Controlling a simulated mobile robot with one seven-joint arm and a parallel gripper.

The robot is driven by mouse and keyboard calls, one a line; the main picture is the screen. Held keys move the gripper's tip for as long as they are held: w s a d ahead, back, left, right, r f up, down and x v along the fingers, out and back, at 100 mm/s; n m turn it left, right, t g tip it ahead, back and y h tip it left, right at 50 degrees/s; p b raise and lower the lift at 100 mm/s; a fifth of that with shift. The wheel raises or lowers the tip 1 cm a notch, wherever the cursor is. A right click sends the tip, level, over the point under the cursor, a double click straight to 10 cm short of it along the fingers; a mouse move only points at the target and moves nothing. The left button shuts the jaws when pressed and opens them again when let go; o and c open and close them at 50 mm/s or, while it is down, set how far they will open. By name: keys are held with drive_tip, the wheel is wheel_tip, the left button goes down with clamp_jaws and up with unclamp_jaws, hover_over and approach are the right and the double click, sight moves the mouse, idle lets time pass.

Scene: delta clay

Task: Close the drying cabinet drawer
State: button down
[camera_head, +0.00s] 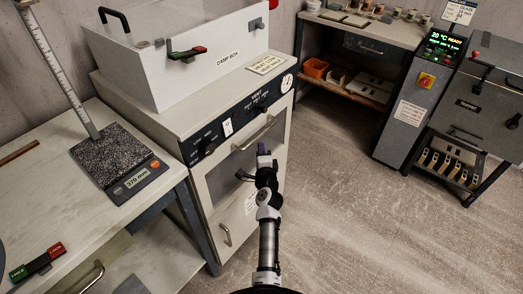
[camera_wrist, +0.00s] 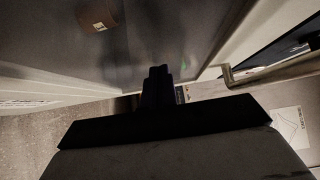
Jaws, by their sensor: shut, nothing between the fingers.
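The drying cabinet (camera_head: 187,135) stands left of centre in the head view, with a dark control strip along its top front. Below the strip is a front with a long bar handle (camera_head: 253,134). A lower pale front (camera_head: 238,212) has a smaller handle (camera_head: 226,235). I cannot tell which front is the drawer or how far it stands open. My gripper (camera_head: 264,155) is in front of the upper front, just below the bar handle's right part; contact is unclear. In the wrist view my dark fingers (camera_wrist: 158,78) are together and empty, near a large grey surface (camera_wrist: 190,35).
A white damp box (camera_head: 190,70) stands on the cabinet. A bench (camera_head: 35,155) with a height gauge (camera_head: 120,165) is at left. A grey machine (camera_head: 415,110) and a shelf bench (camera_head: 372,33) are at right. The floor (camera_head: 340,210) between is clear.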

drive_tip(key=shift+w+a+r, duration=0.15)
drive_tip(key=shift+w+a, duration=0.1)
drive_tip(key=shift+a, duration=0.1)
